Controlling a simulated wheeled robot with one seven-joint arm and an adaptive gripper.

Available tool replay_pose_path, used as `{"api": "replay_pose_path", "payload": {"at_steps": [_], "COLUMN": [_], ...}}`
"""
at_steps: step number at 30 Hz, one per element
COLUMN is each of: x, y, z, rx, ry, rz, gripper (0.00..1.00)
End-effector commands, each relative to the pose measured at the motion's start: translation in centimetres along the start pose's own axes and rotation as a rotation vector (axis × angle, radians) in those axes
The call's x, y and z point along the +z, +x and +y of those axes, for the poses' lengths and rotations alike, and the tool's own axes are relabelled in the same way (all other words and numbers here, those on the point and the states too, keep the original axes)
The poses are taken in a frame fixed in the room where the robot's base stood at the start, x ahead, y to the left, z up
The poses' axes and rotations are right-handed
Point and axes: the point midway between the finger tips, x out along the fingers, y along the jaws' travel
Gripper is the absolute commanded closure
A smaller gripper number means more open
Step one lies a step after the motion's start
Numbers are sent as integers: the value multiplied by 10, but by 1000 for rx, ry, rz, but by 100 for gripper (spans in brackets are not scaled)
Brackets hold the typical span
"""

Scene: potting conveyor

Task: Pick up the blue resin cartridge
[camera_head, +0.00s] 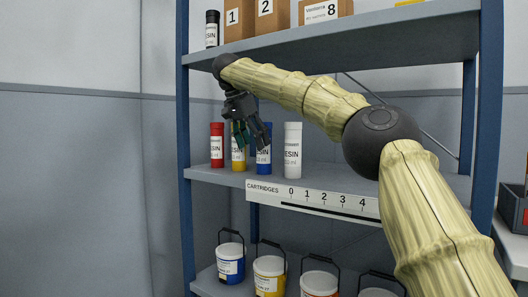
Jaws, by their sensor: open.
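The blue resin cartridge (264,157) stands upright on the middle shelf, between a yellow cartridge (238,158) on its left and a white cartridge (292,151) on its right. A red cartridge (216,147) stands at the left end of the row. My gripper (253,145) is open and hangs down in front of the yellow and blue cartridges. Its fingers cover part of both. I cannot tell whether a finger touches the blue cartridge.
The middle shelf (330,177) has free room right of the white cartridge. Its front edge carries a numbered cartridge label (315,200). The upper shelf (340,40) hangs close above my arm and holds boxes. Paint-like buckets (270,277) stand on the lower shelf. Blue posts (184,150) frame the rack.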

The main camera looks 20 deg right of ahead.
Motion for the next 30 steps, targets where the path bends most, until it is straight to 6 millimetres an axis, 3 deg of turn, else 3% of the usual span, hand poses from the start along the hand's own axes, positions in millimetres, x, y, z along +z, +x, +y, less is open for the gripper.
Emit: {"api": "replay_pose_path", "payload": {"at_steps": [12,27,30], "x": [-42,-41,-40], "y": [21,30,30], "z": [-1,-1,-1], "rx": [-1,-1,-1], "ry": [2,-1,-1], "rz": [0,0,0], "gripper": [31,31,47]}}
